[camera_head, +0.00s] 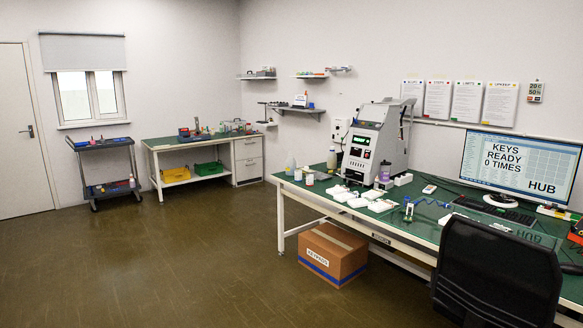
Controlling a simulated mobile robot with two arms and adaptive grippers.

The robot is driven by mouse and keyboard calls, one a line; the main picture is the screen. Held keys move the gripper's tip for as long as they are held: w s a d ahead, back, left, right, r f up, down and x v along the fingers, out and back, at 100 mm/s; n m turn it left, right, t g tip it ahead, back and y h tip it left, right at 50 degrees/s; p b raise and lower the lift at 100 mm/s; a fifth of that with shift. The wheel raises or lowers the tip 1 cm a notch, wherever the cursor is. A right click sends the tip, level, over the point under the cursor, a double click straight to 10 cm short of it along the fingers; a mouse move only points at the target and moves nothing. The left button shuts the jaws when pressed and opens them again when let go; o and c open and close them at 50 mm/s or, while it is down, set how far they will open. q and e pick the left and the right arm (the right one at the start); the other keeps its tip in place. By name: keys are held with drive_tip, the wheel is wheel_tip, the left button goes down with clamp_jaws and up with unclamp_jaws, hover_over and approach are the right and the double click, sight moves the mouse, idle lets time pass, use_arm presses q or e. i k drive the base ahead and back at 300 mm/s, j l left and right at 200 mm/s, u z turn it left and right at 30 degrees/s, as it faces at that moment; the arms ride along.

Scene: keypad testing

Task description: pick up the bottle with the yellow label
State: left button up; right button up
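No bottle with a clearly yellow label can be made out at this size. A pale bottle (290,165) stands at the far left end of the green-topped workbench (325,193); its label colour is too small to tell. A white bottle (332,159) stands a little to its right, beside the grey testing machine. Another small bottle (131,181) stands on the lower shelf of the dark cart at the far left. Neither of my grippers is in view.
A grey machine (377,140), white parts (357,203), a monitor (518,168) and a keyboard occupy the workbench. A black chair (495,275) stands in front. A cardboard box (333,255) sits beneath. A cart (103,145) and second bench (190,142) stand behind open floor (180,265).

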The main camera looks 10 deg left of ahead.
sight(290, 163)
drive_tip(key=i+j+u, duration=0.1)
drive_tip(key=i+u, duration=0.4)
drive_tip(key=i, duration=1.65)
drive_tip(key=i+z, duration=0.1)
drive_tip(key=i, duration=0.45)
drive_tip(key=i+j, duration=0.1)
drive_tip(key=i, duration=0.45)
drive_tip(key=i+z, duration=0.15)
drive_tip(key=i, duration=0.4)
drive_tip(key=i+j+z, duration=0.1)
drive_tip(key=i, duration=0.45)
drive_tip(key=j, duration=0.1)
